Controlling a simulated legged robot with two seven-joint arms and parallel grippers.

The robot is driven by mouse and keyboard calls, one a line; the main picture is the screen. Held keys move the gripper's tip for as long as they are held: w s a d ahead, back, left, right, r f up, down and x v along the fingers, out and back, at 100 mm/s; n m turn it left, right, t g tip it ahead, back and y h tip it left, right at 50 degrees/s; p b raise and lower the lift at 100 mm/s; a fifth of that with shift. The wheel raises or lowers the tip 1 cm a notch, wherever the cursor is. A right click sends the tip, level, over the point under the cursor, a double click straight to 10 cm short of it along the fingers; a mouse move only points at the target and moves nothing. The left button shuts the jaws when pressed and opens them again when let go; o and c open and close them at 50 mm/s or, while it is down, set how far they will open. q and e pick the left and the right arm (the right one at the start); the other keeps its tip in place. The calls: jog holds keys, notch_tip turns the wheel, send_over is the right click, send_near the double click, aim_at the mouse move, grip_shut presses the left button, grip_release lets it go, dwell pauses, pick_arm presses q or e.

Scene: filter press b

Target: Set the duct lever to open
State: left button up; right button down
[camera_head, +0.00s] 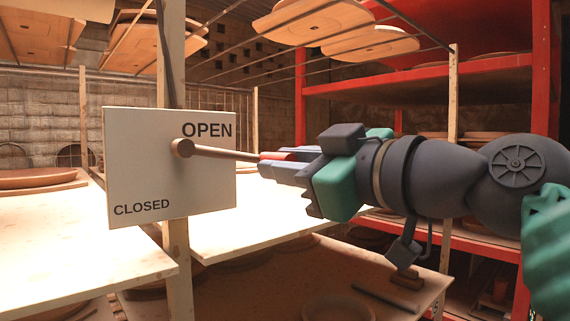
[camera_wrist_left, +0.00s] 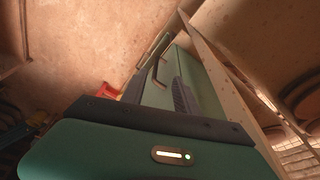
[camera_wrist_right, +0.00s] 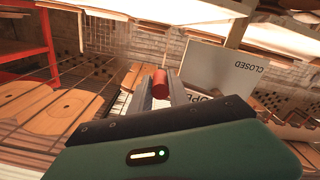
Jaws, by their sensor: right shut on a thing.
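A white sign board (camera_head: 150,165) on a wooden post reads OPEN at its upper right and CLOSED at its lower left. The duct lever (camera_head: 225,153) pivots on a round brown hub in the board. Its rod points right, dipping slightly, and runs just below the word OPEN. My right gripper (camera_head: 277,163) is shut on the lever's red handle, which shows between its fingers. The right wrist view shows the red handle (camera_wrist_right: 160,84) and the board upside down.
Pale shelves (camera_head: 70,235) stand left and behind the board, with round plates on some. A red rack (camera_head: 420,85) stands behind my right arm. Wooden boards (camera_head: 310,20) hang overhead. A lower shelf (camera_head: 330,270) lies beneath my right gripper, with open space between.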

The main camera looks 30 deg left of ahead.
jog(key=c, duration=1.6)
grip_release()
jog(key=shift+r, duration=0.25)
jog(key=shift+c, duration=0.2)
jog(key=o, duration=0.4)
jog(key=shift+w+f, duration=0.1)
jog(key=b+v, duration=0.6)
jog(key=v, duration=1.1)
jog(key=shift+w+f, duration=0.1)
jog(key=shift+f, duration=0.05)
jog(key=shift+a, duration=0.3)
